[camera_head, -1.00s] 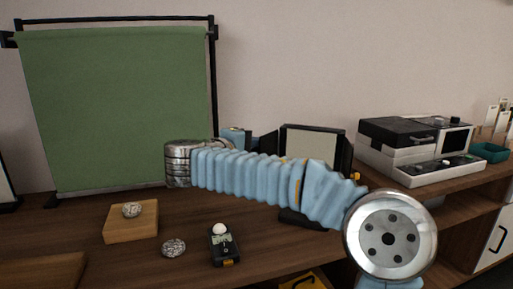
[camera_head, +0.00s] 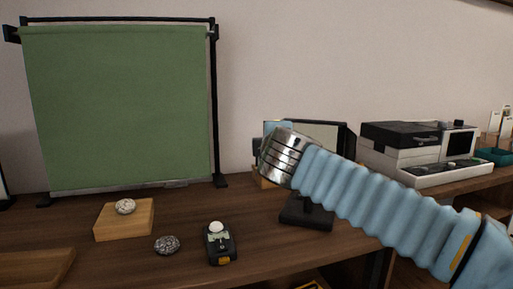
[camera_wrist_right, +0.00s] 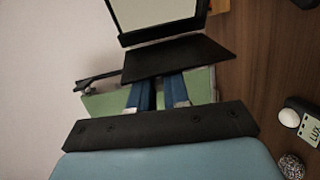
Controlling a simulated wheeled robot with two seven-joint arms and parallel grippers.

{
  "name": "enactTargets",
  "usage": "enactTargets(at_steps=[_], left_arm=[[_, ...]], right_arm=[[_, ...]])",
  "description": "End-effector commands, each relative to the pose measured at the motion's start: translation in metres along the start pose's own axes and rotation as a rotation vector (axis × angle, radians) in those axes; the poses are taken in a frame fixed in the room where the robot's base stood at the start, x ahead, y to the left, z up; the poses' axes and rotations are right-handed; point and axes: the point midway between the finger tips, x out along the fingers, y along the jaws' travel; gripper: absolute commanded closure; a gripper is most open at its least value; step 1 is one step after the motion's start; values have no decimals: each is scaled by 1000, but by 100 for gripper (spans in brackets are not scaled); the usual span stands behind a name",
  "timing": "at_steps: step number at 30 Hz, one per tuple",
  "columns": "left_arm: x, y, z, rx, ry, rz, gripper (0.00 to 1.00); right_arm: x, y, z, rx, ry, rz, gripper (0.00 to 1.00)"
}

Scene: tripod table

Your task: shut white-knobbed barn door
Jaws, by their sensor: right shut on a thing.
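The light panel (camera_head: 322,131) stands at the back of the table, partly hidden behind my right arm in the head view. Its pale face (camera_wrist_right: 150,12) and a black barn door (camera_wrist_right: 178,57) show in the wrist view. The door stands out from the panel's near edge. My right gripper (camera_wrist_right: 159,84) has its two blue fingers at the door's edge, shut on it. A dark barn door (camera_head: 349,140) also shows at the panel's right side in the head view. I cannot make out the white knob. My left gripper is not in view.
A green backdrop (camera_head: 120,105) on a black stand is at the left. A wooden block (camera_head: 124,222) with a stone, another stone (camera_head: 166,245) and a light meter (camera_head: 218,244) lie in front. A white and black machine (camera_head: 420,150) stands right.

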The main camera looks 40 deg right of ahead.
Motion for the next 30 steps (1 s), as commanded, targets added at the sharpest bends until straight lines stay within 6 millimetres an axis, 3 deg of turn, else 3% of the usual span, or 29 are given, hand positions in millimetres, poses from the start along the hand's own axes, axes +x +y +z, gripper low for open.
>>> enactTargets(at_steps=[9, 29, 30], left_arm=[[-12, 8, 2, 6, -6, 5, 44], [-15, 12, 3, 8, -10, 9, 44], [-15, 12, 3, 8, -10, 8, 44]], right_arm=[[-4, 2, 18, -22, 152, -2, 100], [-3, -1, 22, -34, 208, -3, 100], [-3, -1, 22, -34, 208, -3, 81]])
